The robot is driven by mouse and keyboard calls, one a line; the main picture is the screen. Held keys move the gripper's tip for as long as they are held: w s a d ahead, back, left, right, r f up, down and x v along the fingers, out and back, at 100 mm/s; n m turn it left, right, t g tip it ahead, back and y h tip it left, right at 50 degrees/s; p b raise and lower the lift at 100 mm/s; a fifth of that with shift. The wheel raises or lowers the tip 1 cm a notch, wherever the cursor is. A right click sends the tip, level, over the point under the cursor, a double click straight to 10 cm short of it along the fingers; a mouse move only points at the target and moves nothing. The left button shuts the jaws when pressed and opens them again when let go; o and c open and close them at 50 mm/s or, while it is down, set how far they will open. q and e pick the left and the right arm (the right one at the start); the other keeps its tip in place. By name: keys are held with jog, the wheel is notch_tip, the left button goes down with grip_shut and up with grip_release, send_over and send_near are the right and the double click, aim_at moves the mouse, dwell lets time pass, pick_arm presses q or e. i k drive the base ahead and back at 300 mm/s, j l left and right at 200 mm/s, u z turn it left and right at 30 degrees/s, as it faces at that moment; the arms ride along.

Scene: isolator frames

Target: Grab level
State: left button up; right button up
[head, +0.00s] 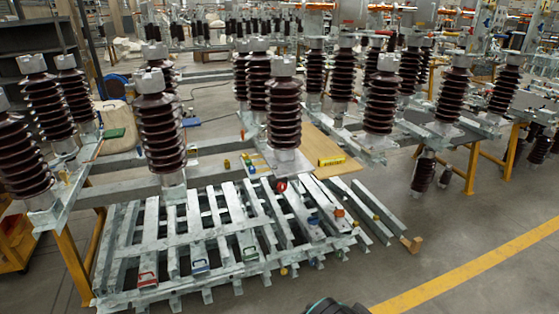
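A short yellow bar with dark markings (331,161), which looks like the level, lies on a light wooden board (312,142) right of the middle in the head view. It is small here, so its vials cannot be made out. Nothing is seen touching it from above.
A metal lattice frame (232,208) fills the near middle, with small red (147,280), blue (200,267) and green (250,254) items along its front. Tall brown insulators (284,112) stand around the board. Grey floor (450,225) is open at the right, crossed by a yellow line (470,264).

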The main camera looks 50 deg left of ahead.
aim_at(323, 162)
jog(key=u, duration=1.35)
jog(key=i+l, duration=0.2)
jog(key=i, duration=0.25)
jog(key=i+l, duration=0.2)
jog(key=i, duration=0.25)
jog(key=i+l, duration=0.2)
jog(key=i, duration=0.25)
jog(key=i+l, duration=0.25)
jog(key=i, duration=0.2)
jog(key=i+l, duration=0.2)
jog(key=i, duration=0.25)
jog(key=i+l, duration=0.2)
jog(key=i, duration=0.3)
jog(key=i+l, duration=0.2)
jog(key=i, duration=0.25)
